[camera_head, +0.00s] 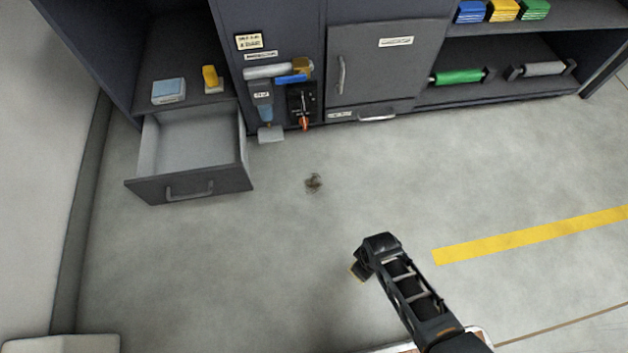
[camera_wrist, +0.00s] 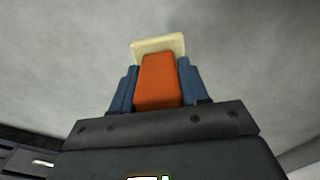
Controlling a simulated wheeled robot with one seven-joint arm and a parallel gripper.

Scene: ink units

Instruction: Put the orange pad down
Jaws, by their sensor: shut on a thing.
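In the wrist view the orange pad (camera_wrist: 158,82) is between the two blue fingers of my gripper (camera_wrist: 158,88), which is shut on it. A cream-coloured part (camera_wrist: 158,47) shows at the pad's far end. In the head view my gripper (camera_head: 358,268) hangs over the open floor, right of the middle. The orange pad itself is hidden there; only a small yellowish edge shows by the gripper.
A grey drawer (camera_head: 188,190) stands pulled open at the left and looks empty. A light blue block (camera_head: 168,91) and a yellow item (camera_head: 211,78) sit on the surface behind it. A closed cabinet door (camera_head: 385,65) is at the back. The floor (camera_head: 250,270) is mostly clear.

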